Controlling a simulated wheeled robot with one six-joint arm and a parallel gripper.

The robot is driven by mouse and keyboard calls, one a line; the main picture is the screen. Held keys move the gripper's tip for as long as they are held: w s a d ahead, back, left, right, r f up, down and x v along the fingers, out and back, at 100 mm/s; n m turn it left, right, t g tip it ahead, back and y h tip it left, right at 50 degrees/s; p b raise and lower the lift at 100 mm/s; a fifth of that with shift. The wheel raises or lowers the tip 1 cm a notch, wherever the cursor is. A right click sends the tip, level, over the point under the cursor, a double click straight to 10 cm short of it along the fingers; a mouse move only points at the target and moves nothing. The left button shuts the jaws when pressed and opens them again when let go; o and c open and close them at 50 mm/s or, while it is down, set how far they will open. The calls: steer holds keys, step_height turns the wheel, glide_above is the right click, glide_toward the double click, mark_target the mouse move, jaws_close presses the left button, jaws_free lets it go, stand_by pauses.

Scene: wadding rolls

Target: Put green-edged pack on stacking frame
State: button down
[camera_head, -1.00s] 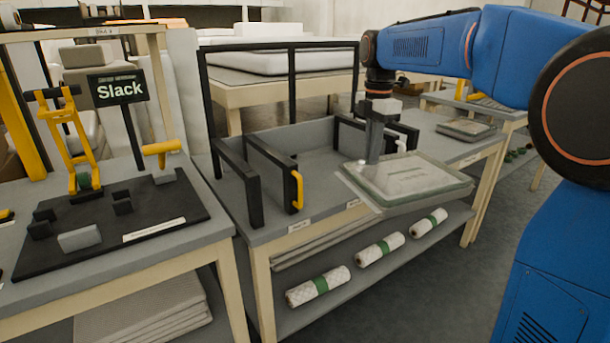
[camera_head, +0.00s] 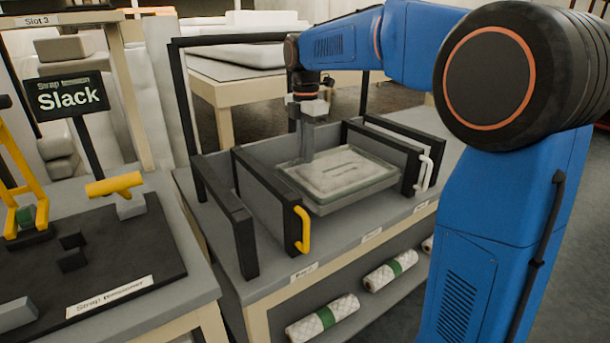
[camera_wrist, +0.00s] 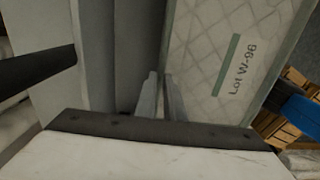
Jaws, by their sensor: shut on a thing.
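The green-edged pack (camera_head: 345,172) is a flat, pale quilted slab with a green rim. In the wrist view the pack (camera_wrist: 222,60) shows a green strip and the print "Lot W-96". My gripper (camera_head: 306,155) is shut on its left rear edge; the fingers also show in the wrist view (camera_wrist: 162,95). The stacking frame (camera_head: 240,205) has black upright panels on a grey table. The pack is between the yellow-handled panel and the white-handled panel, roughly level. I cannot tell whether its underside touches the surface below.
The yellow handle (camera_head: 302,230) and white handle (camera_head: 424,172) stick out at the bay's front. White rolls with green bands (camera_head: 323,317) lie on the lower shelf. A "Slack" sign (camera_head: 72,96) and a black board (camera_head: 110,262) stand on the left table.

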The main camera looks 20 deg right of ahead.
steer(key=shift+w+a+f, duration=0.15)
steer(key=shift+f, duration=0.9)
steer(key=shift+w+a+f, duration=0.1)
steer(key=shift+w+f, duration=0.1)
steer(key=shift+f, duration=0.8)
steer(key=shift+w+a+f, duration=0.15)
steer(key=shift+f, duration=0.9)
steer(key=c, duration=1.8)
jaws_free()
steer(key=shift+f, duration=0.1)
steer(key=shift+c, duration=0.2)
step_height(320, 180, up, 12)
